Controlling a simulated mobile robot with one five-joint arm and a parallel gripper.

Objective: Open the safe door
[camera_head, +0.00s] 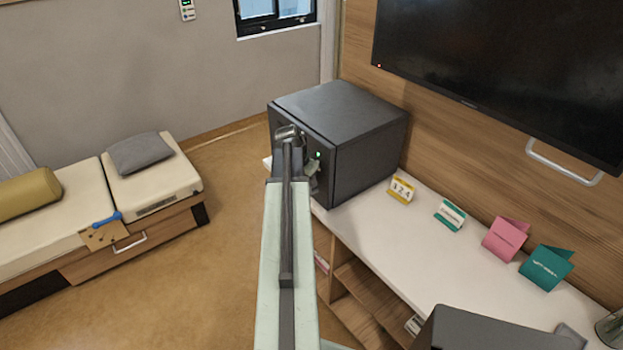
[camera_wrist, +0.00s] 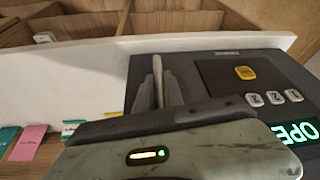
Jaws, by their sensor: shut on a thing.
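The dark grey safe (camera_head: 345,130) stands at the far end of the white counter. Its door faces left and looks flush with the body, though my arm covers much of it. In the wrist view the safe door (camera_wrist: 222,65) shows a yellow key, round numbered buttons and a green display (camera_wrist: 298,132) whose visible letters read "OPE". My gripper (camera_wrist: 158,90) is at the door, its dark fingers shut on the light grey handle (camera_wrist: 158,72). The gripper body hides the lower part of the door in that view.
The counter (camera_head: 385,240) carries a yellow calendar block (camera_head: 401,190), folded pink (camera_head: 505,238) and teal (camera_head: 547,267) cards, and a dark box (camera_head: 490,332). A wall screen (camera_head: 510,70) hangs right. The floor (camera_head: 225,215) left of the safe is clear up to the bed (camera_head: 150,190).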

